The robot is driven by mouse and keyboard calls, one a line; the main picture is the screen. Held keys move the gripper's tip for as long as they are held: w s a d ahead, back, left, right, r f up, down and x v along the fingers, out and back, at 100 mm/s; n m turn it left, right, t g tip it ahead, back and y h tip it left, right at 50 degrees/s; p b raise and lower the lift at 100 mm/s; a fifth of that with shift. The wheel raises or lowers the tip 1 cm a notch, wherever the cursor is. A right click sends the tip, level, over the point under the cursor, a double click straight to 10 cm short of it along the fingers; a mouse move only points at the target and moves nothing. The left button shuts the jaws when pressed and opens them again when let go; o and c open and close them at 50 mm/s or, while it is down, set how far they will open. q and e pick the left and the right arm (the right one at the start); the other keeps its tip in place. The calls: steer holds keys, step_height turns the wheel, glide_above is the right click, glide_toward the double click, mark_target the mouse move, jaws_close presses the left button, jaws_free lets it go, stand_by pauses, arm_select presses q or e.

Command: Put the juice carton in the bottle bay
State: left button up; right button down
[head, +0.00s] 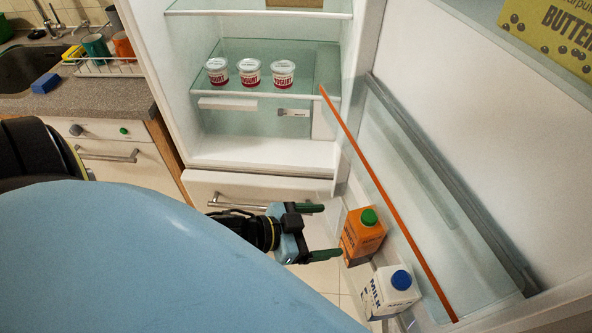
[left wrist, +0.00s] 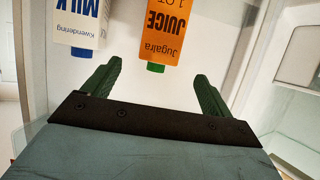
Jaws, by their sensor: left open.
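The juice carton (head: 358,240) is orange with a green cap and stands upright low by the fridge door, beside the milk carton. In the left wrist view the juice carton (left wrist: 164,30) appears upside down, beyond the fingertips and roughly centred between them. My left gripper (head: 322,232) is open and empty, its fingertips just left of the carton. In the left wrist view the open fingers (left wrist: 153,82) show a gap to either side of the carton. An orange-edged clear door bin (head: 400,215) lies to the right; I cannot tell which part is the bottle bay. My right gripper is out of view.
The white milk carton (head: 392,292) with a blue cap stands close in front of the juice carton. Several yogurt cups (head: 248,72) sit on a fridge shelf. A yellow-green box (head: 555,35) is at the upper right. The counter and sink are at left.

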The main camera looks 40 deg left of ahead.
arm_select(q)
steer(key=s+a+f+n+g+y, duration=0.15)
steer(key=a+f, duration=0.25)
steer(key=f, duration=0.5)
steer(key=s+a+f+n+g+y, duration=0.1)
steer(key=s+a+f+y, duration=0.2)
steer(key=f, duration=0.5)
steer(key=a+f+n+g+y, duration=0.1)
steer(key=a+f+y, duration=0.1)
steer(key=a+f, duration=0.5)
steer(key=s+d+f+g, duration=0.3)
steer(key=s+f, duration=0.5)
steer(key=s, duration=0.4)
steer(key=s+d+f+g+y, duration=0.1)
steer(key=s+d+f+g, duration=0.2)
steer(key=s+f, duration=0.5)
steer(key=s+d+n, duration=0.1)
steer(key=s, duration=0.2)
steer(key=shift+s+f+g, duration=0.35)
steer(key=shift+s, duration=0.05)
